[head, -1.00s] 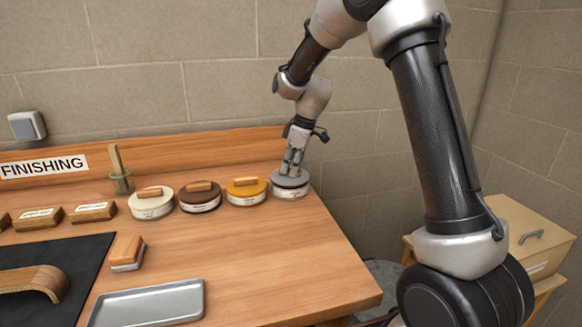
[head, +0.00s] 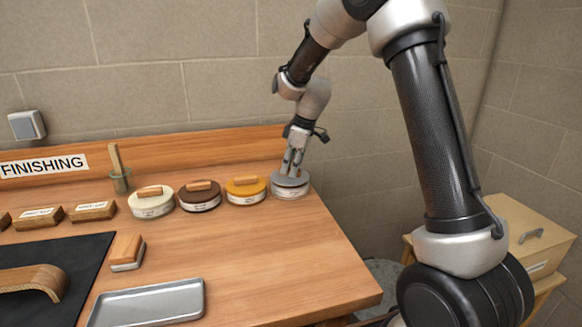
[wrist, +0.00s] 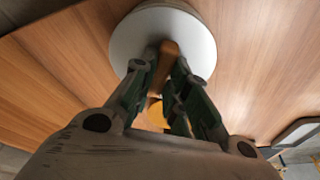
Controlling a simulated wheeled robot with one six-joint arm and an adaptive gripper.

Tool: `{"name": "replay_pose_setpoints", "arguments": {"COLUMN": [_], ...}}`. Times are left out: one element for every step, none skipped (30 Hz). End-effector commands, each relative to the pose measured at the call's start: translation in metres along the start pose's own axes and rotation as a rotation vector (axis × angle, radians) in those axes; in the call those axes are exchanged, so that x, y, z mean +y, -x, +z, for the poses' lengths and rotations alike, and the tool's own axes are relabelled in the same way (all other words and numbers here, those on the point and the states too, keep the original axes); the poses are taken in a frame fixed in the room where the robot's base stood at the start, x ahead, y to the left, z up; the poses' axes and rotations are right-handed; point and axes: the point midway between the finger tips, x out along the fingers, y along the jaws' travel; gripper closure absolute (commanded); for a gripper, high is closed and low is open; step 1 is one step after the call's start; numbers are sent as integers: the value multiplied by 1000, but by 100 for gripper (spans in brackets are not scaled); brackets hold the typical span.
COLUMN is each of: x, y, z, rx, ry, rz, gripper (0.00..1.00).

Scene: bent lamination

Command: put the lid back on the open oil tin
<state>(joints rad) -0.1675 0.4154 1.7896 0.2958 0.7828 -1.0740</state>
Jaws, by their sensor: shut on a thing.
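My gripper (head: 291,170) points down at the far right tin of the row and is shut on the wooden handle (wrist: 168,68) of a grey lid (head: 287,180). The lid shows as a pale disc in the wrist view (wrist: 128,38). It is over the grey oil tin (head: 291,193), with a lighter band of the tin showing beneath. I cannot tell whether lid and tin touch. The tin's inside is hidden.
Cream (head: 152,205), brown (head: 200,201) and yellow (head: 246,196) tins with lids stand in a row to the left. A brush stands in a small pot (head: 121,184). A metal tray (head: 150,302) and a dark mat (head: 85,255) lie in front. The right bench top is clear.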

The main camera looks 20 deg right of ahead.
Motion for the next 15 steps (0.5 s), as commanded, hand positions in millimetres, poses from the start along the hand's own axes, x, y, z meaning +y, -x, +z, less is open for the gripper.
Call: {"name": "replay_pose_setpoints", "arguments": {"x": [0,0,0,0,0,0,0,0,0,0,0,0,0,0,0], "y": [0,0,0,0,0,0,0,0,0,0,0,0,0,0,0], "z": [0,0,0,0,0,0,0,0,0,0,0,0,0,0,0], "rx": [0,0,0,0,0,0,0,0,0,0,0,0,0,0,0], "ry": [0,0,0,0,0,0,0,0,0,0,0,0,0,0,0], "rz": [0,0,0,0,0,0,0,0,0,0,0,0,0,0,0], "gripper": [100,100,100,100,100,100,100,100,79,74,68,61,59,59,59]}}
